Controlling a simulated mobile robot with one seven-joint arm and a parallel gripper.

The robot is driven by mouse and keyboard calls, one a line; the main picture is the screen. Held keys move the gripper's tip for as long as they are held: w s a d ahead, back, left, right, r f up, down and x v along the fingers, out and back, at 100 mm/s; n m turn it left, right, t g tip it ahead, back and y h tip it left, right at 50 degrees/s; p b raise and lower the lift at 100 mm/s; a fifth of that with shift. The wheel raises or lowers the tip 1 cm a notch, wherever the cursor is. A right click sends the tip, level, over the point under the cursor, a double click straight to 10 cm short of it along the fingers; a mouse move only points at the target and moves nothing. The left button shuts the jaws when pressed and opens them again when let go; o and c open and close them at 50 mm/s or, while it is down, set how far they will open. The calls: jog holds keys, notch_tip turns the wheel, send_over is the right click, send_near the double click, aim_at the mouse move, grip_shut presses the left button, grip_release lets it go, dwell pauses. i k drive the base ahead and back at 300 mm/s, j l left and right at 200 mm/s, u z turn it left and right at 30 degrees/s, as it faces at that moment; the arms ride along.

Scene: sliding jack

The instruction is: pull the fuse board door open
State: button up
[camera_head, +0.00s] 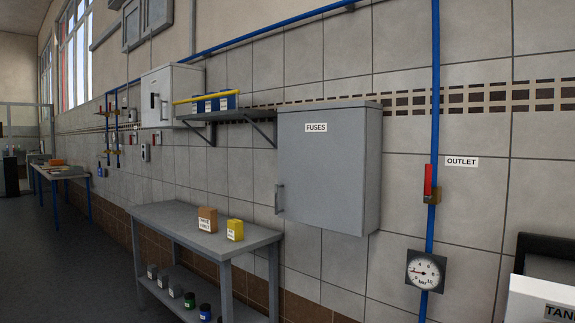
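The fuse board (335,175) is a grey metal cabinet on the tiled wall, right of the picture's middle, with a white FUSES label (316,128) near the top of its door. Its door (318,185) looks shut. A vertical bar handle (279,199) stands at the door's lower left edge. My gripper is not in view, and nothing touches the handle.
A grey workbench (185,224) with an orange-brown box (207,219) and a yellow box (235,230) stands left of and below the cabinet. A wall shelf (225,115) is left of it. A blue pipe (434,120) with a gauge (426,271) runs on the right.

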aim_at(321, 153)
jog(key=i+j+z, duration=0.15)
jog(key=i+j, duration=0.15)
jog(key=i+j+z, duration=0.25)
jog(key=i+j, duration=0.25)
jog(key=j, duration=0.2)
jog(key=i+j+z, duration=0.3)
jog(key=i+j, duration=0.15)
jog(key=j, duration=0.35)
jog(key=i+j+z, duration=0.15)
jog(key=j, duration=0.25)
jog(key=i+j+z, duration=0.15)
jog(key=j, duration=0.3)
jog(key=i+j+z, duration=0.15)
jog(key=j, duration=0.35)
jog(key=i, duration=0.1)
